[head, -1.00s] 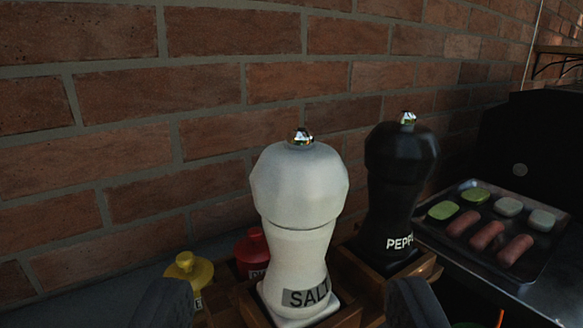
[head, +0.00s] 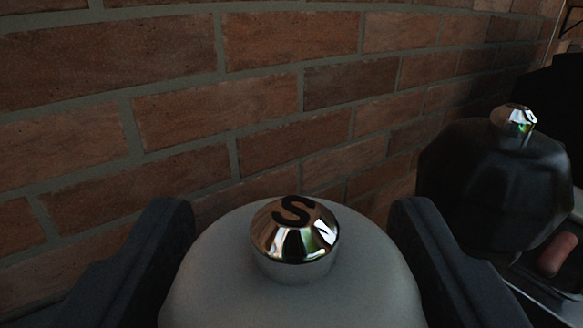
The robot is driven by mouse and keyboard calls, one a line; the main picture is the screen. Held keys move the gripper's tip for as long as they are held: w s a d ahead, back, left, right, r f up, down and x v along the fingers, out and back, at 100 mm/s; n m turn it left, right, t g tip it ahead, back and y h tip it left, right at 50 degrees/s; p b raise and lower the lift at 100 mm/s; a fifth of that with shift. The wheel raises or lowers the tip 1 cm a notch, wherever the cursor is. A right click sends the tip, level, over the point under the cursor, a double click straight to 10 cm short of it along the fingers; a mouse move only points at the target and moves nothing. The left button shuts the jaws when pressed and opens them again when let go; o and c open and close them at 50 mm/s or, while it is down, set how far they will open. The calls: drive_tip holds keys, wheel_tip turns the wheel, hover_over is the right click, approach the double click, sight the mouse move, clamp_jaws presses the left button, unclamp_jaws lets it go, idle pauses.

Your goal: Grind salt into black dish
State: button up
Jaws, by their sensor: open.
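The white salt mill (head: 215,275) fills the lower middle of the head view, seen close from above. Its chrome top knob carries a black S. My gripper (head: 295,225) is open, with one dark finger on each side of the mill's white head. I cannot tell whether either finger touches it. The mill's lower body is hidden below the frame. The black dish is not in view.
The black pepper mill (head: 490,185) with a chrome knob stands close to the right of my right finger. Part of a sausage (head: 557,254) shows at the right edge. A brick wall (head: 270,90) rises behind the mills.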

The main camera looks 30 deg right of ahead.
drive_tip(key=shift+w+d, duration=0.35)
drive_tip(key=shift+w, duration=0.15)
drive_tip(key=shift+c, duration=0.4)
drive_tip(key=c, duration=0.6)
drive_tip(key=shift+d, duration=0.2)
drive_tip(key=shift+a+p, duration=0.25)
drive_tip(key=shift+p, duration=0.1)
drive_tip(key=m+g+h+p, duration=0.1)
drive_tip(key=p, duration=0.1)
drive_tip(key=m+g+h+p, duration=0.1)
drive_tip(key=p, duration=0.1)
drive_tip(key=shift+r+h, duration=0.25)
drive_tip(key=shift+h, duration=0.05)
drive_tip(key=m+g+h+p, duration=0.2)
drive_tip(key=shift+s+d+p, duration=0.15)
drive_tip(key=shift+p, duration=0.15)
drive_tip(key=shift+s+d+f+m+g+h+p, duration=0.1)
drive_tip(key=shift+m+g+h+p, duration=0.45)
drive_tip(key=shift+g, duration=0.3)
drive_tip(key=shift+s+d+f+m+g+h+p, duration=0.1)
drive_tip(key=shift+m+g+h+p, duration=0.35)
drive_tip(key=shift+m+g, duration=0.3)
